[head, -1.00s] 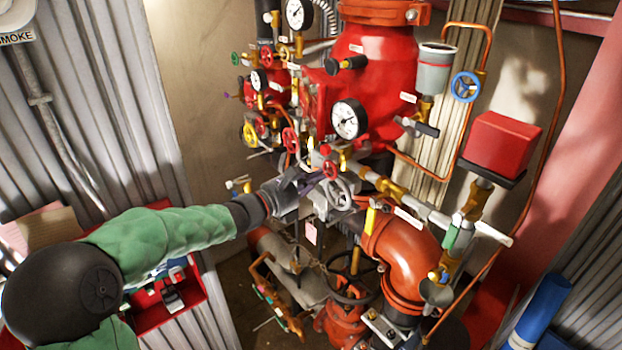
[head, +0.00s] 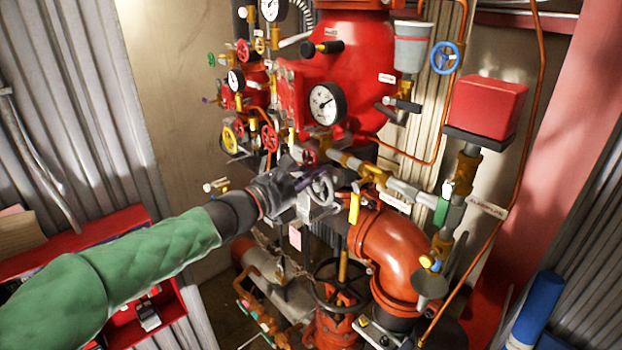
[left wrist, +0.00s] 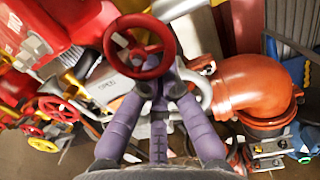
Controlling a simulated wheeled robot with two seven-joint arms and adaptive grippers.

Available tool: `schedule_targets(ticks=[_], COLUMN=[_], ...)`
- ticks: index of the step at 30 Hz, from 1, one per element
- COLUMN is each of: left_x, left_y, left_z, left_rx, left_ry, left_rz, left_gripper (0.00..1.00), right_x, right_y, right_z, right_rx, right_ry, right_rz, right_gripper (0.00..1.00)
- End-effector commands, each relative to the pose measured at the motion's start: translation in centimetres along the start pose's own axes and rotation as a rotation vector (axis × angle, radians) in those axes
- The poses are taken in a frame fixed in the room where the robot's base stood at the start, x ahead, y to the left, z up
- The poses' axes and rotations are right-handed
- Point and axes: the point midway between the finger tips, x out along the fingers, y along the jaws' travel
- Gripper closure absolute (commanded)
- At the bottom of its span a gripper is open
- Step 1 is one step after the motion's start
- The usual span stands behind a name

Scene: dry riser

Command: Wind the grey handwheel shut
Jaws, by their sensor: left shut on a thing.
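The grey handwheel (head: 322,190) is on the pipework near the middle of the head view, just below a small red handwheel (head: 311,152). My left gripper (head: 309,183) reaches it from the left and is shut on its rim, with the purple-grey fingers hiding part of the wheel. In the left wrist view, the fingers (left wrist: 158,92) close together behind the red handwheel (left wrist: 139,48). Part of the grey rim (left wrist: 206,92) shows to their right. My right gripper is not in view.
A round gauge (head: 326,104) and red valve body stand above. An orange pipe elbow (head: 388,250) lies to the lower right, with a black handwheel (head: 338,285) below. Other small handwheels crowd the upper left. A red box (head: 488,107) stands to the right.

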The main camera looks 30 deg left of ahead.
Motion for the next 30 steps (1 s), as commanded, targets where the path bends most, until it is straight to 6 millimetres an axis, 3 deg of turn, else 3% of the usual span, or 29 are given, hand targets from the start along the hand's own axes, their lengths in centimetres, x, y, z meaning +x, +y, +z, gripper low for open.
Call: schedule_targets(ticks=[1,13,16,24,30], left_x=[0.4,0.2,0.1,-2.9,-3.9], left_y=[-1.3,-2.3,-2.2,-2.1,-2.1], left_z=[-4.7,-5.9,-5.2,-4.6,-4.4], left_rx=[-0.019,-0.017,-0.016,-0.013,-0.014], left_ry=[0.072,0.068,0.063,0.055,0.053], left_rz=[-0.023,-0.02,-0.017,-0.015,-0.018], left_gripper=[1.0,1.0,1.0,1.0,1.0], right_x=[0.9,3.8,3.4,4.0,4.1], right_y=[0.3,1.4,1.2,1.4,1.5], right_z=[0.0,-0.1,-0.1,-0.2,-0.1], right_rx=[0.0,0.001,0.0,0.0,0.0], right_ry=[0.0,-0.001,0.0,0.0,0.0], right_rz=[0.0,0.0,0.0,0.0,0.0], right_gripper=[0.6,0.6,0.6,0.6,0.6])
